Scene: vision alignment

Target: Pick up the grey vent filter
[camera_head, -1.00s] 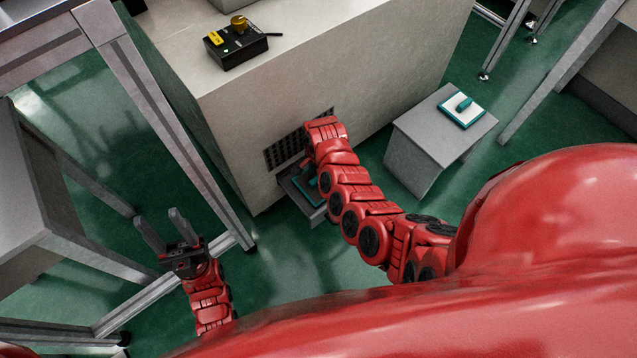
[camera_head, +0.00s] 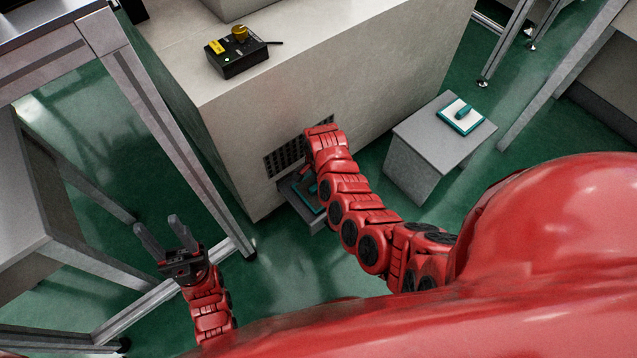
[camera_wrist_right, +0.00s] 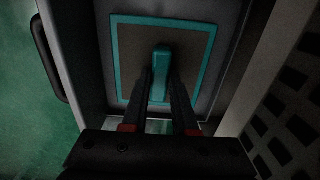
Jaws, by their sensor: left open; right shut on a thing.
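The grey vent filter (camera_wrist_right: 134,52) has a dull grey-brown panel, a teal frame and a teal handle. It lies in an open grey drawer (camera_wrist_right: 88,62) in the right wrist view. My right gripper (camera_wrist_right: 160,80) is shut on the handle, one finger on each side. In the head view my right arm partly hides the filter and drawer (camera_head: 320,226), and the right fingers are hidden. My left gripper (camera_head: 157,225) is open and empty, low at the left, well apart from the drawer.
The drawer is at the foot of a large pale cabinet (camera_head: 330,80) with a dark vent grille (camera_head: 283,158). A black control box (camera_head: 237,57) sits on top. A white teal-framed filter (camera_head: 455,120) lies on a grey stand (camera_head: 412,132). A metal frame leg (camera_head: 180,145) stands near my left gripper.

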